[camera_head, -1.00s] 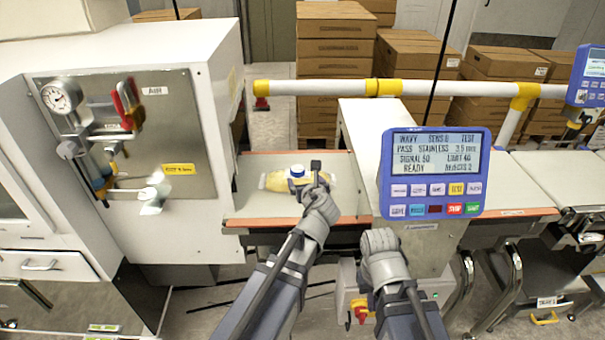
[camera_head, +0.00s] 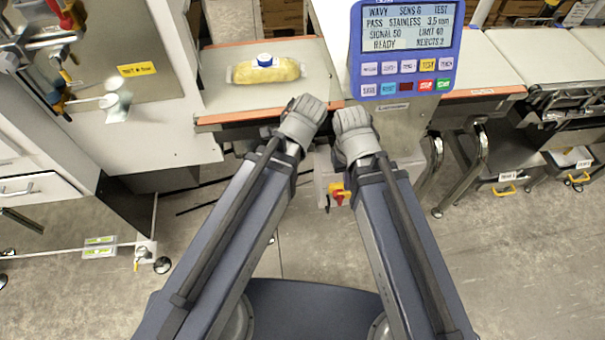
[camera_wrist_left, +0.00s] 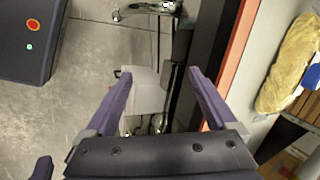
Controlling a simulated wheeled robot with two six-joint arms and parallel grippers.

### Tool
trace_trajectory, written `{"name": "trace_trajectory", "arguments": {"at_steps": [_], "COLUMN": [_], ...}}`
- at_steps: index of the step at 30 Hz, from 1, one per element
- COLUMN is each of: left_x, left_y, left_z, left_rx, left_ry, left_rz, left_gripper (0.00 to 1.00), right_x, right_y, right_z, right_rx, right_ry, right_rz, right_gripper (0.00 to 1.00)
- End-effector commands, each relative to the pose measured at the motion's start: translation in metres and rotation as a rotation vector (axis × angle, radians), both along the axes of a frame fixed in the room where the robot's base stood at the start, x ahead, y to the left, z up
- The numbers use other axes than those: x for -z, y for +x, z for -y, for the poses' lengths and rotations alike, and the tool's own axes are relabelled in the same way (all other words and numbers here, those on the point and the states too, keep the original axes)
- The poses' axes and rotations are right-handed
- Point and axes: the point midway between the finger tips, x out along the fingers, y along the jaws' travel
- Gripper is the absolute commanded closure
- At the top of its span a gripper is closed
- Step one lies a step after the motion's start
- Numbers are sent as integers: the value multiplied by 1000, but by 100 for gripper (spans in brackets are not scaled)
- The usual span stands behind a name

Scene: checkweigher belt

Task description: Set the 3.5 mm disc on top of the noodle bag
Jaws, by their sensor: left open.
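The noodle bag (camera_head: 287,74), yellow with clear ends, lies on the belt (camera_head: 232,97) in the head view. A small blue disc (camera_head: 264,60) with a white top sits on top of the bag, slightly left of its middle. In the left wrist view the bag (camera_wrist_left: 290,62) is at the right edge, with part of the blue disc (camera_wrist_left: 313,76) on it. My left gripper (camera_wrist_left: 160,74) is open and empty, apart from the bag, near the belt's front edge. My right gripper (camera_head: 352,118) is beside it; its fingers are hidden in the head view.
The blue display panel (camera_head: 405,45) stands right of the bag, above the belt line. A steel panel with a gauge and hoses (camera_head: 60,50) is at the left. An orange rail (camera_head: 225,118) edges the belt's front.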

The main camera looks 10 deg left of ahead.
Motion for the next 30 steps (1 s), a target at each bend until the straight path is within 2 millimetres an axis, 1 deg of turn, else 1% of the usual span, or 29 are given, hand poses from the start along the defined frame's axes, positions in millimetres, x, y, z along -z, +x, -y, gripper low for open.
{"name": "trace_trajectory", "arguments": {"at_steps": [1,3,6,10,12,15,23,28,30], "left_x": [6,12,17,19,19,19,17,-3,-9], "left_y": [-19,-41,-67,-88,-93,-96,-96,-96,-96], "left_z": [10,21,35,46,49,51,51,51,51], "left_rx": [-116,-276,-457,-607,-649,-674,-674,-673,-673], "left_ry": [-68,-146,-215,-255,-265,-268,-269,-269,-269], "left_rz": [-32,-80,-139,-191,-205,-214,-212,-211,-211], "left_gripper": [9,9,9,9,9,9,9,9,9], "right_x": [0,0,0,0,0,0,-2,-22,-28], "right_y": [0,0,0,0,0,0,0,0,0], "right_z": [0,0,0,0,0,0,0,0,0], "right_rx": [0,0,0,0,0,0,0,0,0], "right_ry": [0,0,0,0,0,0,0,0,0], "right_rz": [0,0,0,0,0,0,0,0,0], "right_gripper": [100,100,100,100,100,100,100,100,100]}}
